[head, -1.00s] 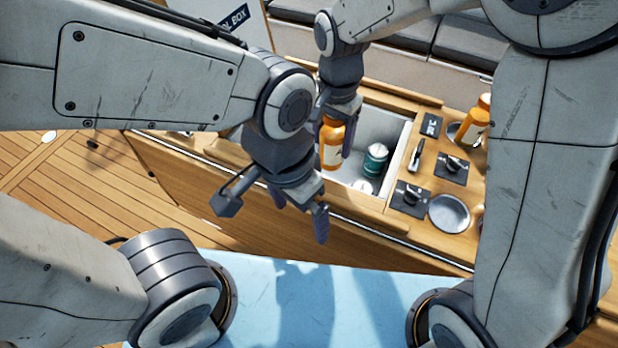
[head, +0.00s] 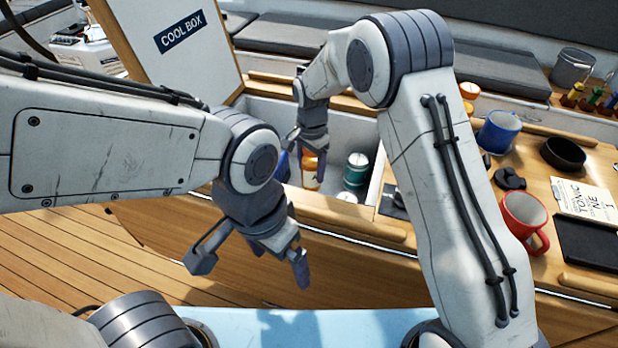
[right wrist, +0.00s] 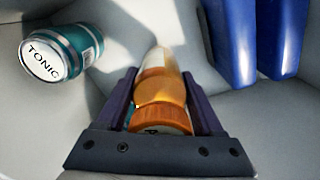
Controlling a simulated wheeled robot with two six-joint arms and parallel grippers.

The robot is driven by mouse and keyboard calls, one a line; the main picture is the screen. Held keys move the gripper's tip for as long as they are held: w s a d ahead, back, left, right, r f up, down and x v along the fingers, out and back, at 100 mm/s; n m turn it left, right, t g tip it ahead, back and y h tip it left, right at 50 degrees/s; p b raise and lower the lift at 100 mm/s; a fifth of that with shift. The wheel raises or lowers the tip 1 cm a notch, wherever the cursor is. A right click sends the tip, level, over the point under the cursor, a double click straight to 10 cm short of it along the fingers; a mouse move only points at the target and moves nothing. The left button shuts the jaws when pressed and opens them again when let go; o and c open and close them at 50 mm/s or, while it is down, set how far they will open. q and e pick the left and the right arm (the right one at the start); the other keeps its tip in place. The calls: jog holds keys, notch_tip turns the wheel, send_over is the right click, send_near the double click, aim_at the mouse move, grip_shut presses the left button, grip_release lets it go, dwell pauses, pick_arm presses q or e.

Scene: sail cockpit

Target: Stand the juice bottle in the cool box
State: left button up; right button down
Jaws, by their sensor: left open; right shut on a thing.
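The orange juice bottle (head: 312,172) is inside the cool box (head: 345,130), mostly hidden in the head view by my right gripper (head: 308,148). That gripper is shut on the bottle near its orange cap. In the right wrist view the bottle (right wrist: 161,88) sits between both fingers (right wrist: 162,105), its body pointing away from the gripper into the box. Whether its base touches the floor I cannot tell. My left gripper (head: 250,264) is open and empty, in front of the box and outside it.
Blue blocks (right wrist: 258,40) stand at the other side. The lid (head: 165,50) is raised. Mugs, including a red one (head: 524,218), stand on the counter at right.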

aim_at(311, 177)
notch_tip(311, 177, down, 4)
jog(key=shift+r, duration=0.15)
jog(key=shift+f, duration=0.2)
grip_release()
jog(key=shift+r, duration=0.15)
notch_tip(311, 177, up, 12)
jog(key=shift+r, duration=0.1)
dwell(0.3)
